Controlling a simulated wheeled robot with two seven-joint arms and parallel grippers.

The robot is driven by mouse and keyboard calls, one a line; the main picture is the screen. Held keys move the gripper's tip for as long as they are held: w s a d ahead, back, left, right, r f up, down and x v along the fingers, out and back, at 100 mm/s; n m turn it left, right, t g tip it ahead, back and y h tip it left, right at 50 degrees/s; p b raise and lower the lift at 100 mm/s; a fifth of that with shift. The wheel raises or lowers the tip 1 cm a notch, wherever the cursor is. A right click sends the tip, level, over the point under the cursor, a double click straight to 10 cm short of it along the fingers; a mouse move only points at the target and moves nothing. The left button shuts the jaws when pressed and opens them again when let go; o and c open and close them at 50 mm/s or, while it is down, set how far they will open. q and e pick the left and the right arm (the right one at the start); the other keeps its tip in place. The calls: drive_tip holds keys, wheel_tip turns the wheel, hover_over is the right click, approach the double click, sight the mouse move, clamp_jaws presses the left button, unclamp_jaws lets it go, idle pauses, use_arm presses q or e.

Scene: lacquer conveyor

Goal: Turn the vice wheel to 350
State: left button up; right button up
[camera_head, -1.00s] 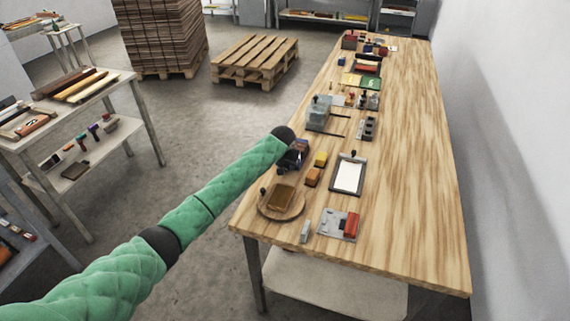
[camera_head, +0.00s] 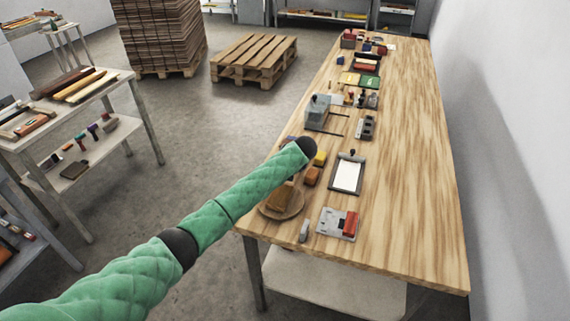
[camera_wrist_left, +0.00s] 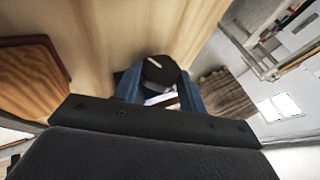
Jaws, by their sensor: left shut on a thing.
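In the left wrist view, a dark, faceted wheel or knob (camera_wrist_left: 160,69) with a white line on its top sits between the two blue fingers of my left gripper (camera_wrist_left: 157,84). The fingers are shut on it, one on each side. The white line runs slantwise; I cannot read any number or scale. In the head view my green left arm ends in a dark wrist above the near left part of the workbench. That wrist and arm hide the gripper and most of the vice there. My right gripper is in neither view.
On the workbench (camera_head: 415,170), a round wooden board (camera_head: 292,212) with a brown block, an orange block (camera_head: 312,176), a yellow block (camera_head: 320,158) and a clipboard (camera_head: 347,175) lie around my wrist. A grey-and-red item (camera_head: 338,224) is nearer. The bench's right side is clear.

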use_arm(q)
drive_tip(key=shift+d+t+y, duration=0.15)
drive_tip(key=shift+t+y, duration=0.25)
drive_tip(key=shift+y, duration=0.4)
drive_tip(key=shift+m, duration=0.3)
drive_tip(key=o, duration=0.9)
drive_tip(key=shift+o, duration=0.4)
drive_tip(key=shift+s+f+b, duration=0.1)
drive_tip(key=shift+f+b, duration=0.05)
drive_tip(key=shift+b, duration=0.15)
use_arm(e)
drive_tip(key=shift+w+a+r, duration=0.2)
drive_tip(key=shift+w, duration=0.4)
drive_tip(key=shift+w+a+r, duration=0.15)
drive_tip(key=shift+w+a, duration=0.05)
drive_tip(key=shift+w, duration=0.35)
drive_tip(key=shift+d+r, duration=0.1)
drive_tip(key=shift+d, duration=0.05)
